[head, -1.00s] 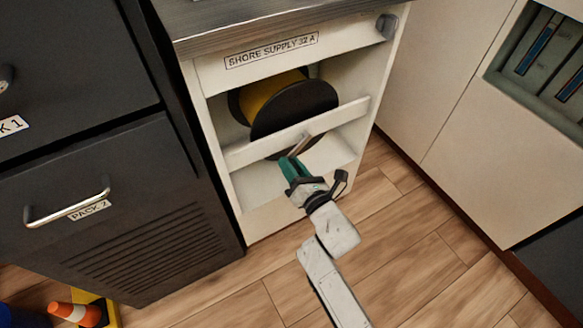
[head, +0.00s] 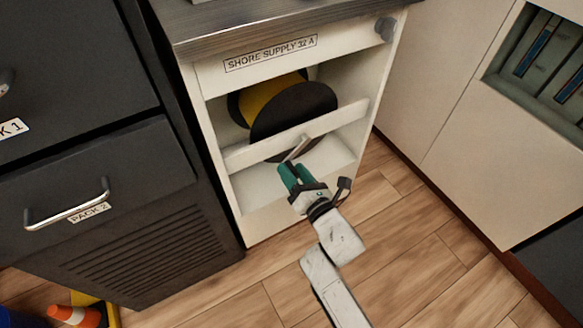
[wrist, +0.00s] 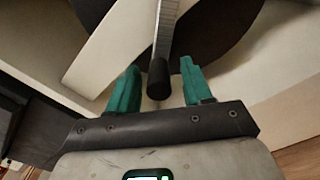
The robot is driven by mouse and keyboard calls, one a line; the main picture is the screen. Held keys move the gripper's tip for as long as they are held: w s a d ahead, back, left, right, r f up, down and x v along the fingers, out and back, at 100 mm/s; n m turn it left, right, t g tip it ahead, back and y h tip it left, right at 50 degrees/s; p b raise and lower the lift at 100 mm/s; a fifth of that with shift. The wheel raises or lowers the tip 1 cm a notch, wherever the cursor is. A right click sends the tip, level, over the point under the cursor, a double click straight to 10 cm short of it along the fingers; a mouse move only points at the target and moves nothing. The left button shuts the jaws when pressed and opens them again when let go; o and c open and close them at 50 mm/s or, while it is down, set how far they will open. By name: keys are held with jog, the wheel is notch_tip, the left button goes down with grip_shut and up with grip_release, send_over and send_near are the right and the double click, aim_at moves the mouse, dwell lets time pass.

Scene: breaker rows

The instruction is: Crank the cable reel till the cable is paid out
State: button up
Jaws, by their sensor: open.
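The cable reel (head: 292,108) sits in a white cabinet bay, with yellow cable (head: 262,103) wound behind its black flange. A pale crank arm (head: 299,146) shows in front of the white crossbar, low on the flange. In the wrist view the crank arm (wrist: 166,30) ends in a dark cylindrical grip (wrist: 158,78). My gripper (head: 290,172) is open just below the crank. In the wrist view its green fingers (wrist: 159,82) stand either side of the grip, with a visible gap on each side.
The white crossbar (head: 240,156) runs across the front of the reel. A dark drawer cabinet (head: 120,240) stands to the left, and a cream panel (head: 480,150) to the right. An orange cone (head: 78,316) is at the lower left.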

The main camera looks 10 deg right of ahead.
jog(key=v, duration=0.9)
jog(key=shift+s+p, duration=0.15)
jog(key=shift+p, duration=0.3)
jog(key=shift+d+r, duration=0.1)
jog(key=w+a+m, duration=0.1)
jog(key=w+m, duration=0.2)
jog(key=m, duration=0.6)
jog(key=w+a+m+b, duration=0.1)
jog(key=w+m, duration=0.2)
jog(key=m, duration=0.7)
jog(key=w+a+m+b, duration=0.1)
jog(key=w+m, duration=0.2)
jog(key=m, duration=0.7)
jog(key=shift+w+a, duration=0.15)
jog(key=shift+w, duration=0.05)
jog(key=shift+c, duration=0.3)
grip_shut()
